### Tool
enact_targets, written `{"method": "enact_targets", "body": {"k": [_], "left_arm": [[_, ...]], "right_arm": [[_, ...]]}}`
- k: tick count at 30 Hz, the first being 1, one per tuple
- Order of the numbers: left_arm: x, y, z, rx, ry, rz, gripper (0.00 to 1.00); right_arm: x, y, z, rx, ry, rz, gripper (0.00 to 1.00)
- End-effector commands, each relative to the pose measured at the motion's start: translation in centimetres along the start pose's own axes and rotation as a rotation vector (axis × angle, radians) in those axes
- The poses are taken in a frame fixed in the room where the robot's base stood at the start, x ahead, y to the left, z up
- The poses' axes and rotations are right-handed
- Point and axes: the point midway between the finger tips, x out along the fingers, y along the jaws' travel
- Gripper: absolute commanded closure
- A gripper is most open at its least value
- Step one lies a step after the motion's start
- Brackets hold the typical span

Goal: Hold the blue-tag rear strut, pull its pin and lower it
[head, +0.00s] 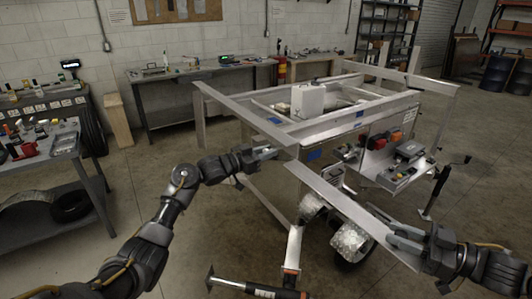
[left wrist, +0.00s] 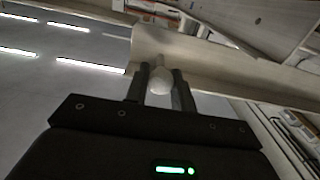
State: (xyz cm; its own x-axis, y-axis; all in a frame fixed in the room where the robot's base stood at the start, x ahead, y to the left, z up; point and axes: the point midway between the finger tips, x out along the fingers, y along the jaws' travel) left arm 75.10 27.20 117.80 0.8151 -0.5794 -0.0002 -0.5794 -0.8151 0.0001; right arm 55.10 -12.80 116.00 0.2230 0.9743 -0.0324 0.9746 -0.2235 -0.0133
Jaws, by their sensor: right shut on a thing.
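The rear strut (head: 345,205) is a long flat aluminium bar, slanting from the trailer's near corner down to the right in the head view. A blue tag (head: 314,154) shows on the frame by its upper end. My right gripper (head: 396,238) is shut on the strut's lower part. My left gripper (head: 272,153) is at the frame corner near the strut's upper end. In the left wrist view its fingers (left wrist: 161,82) stand apart on either side of a pale rounded pin knob (left wrist: 160,80), close to it. The pin's shaft is mostly hidden.
The trailer frame (head: 340,128) carries a white box (head: 307,100) on top. A wheel with a bright fender (head: 351,240) sits below the strut. A tool shelf (head: 395,165) hangs at the right side. Workbenches (head: 40,160) stand at the left and back.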

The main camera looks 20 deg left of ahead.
Motion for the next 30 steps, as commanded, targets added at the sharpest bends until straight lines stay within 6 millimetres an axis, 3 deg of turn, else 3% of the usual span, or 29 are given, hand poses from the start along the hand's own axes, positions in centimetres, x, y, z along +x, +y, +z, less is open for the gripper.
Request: {"method": "enact_targets", "body": {"k": [7,15,23,24,27,30], "left_arm": [[-0.2,0.0,0.0,0.000,-0.001,-0.001,1.00],[-3.4,0.0,0.0,0.000,0.000,-0.001,1.00],[-3.6,-0.1,0.1,0.000,-0.001,-0.002,1.00],[-3.7,-0.2,0.1,0.000,-0.001,-0.003,0.72],[-3.6,-0.1,0.0,0.000,-0.001,-0.002,0.59],[-3.5,0.0,0.0,0.000,-0.001,0.000,0.57]], "right_arm": [[0.0,0.1,-0.1,-0.001,0.001,0.002,1.00],[-0.1,0.1,-0.1,-0.001,0.001,0.003,1.00],[0.1,0.2,-0.1,-0.001,0.000,0.003,1.00],[0.1,0.2,-0.1,-0.001,0.000,0.003,1.00],[0.1,0.2,-0.1,-0.002,0.001,0.004,1.00],[-0.1,0.2,-0.1,-0.002,0.002,0.005,1.00]]}}
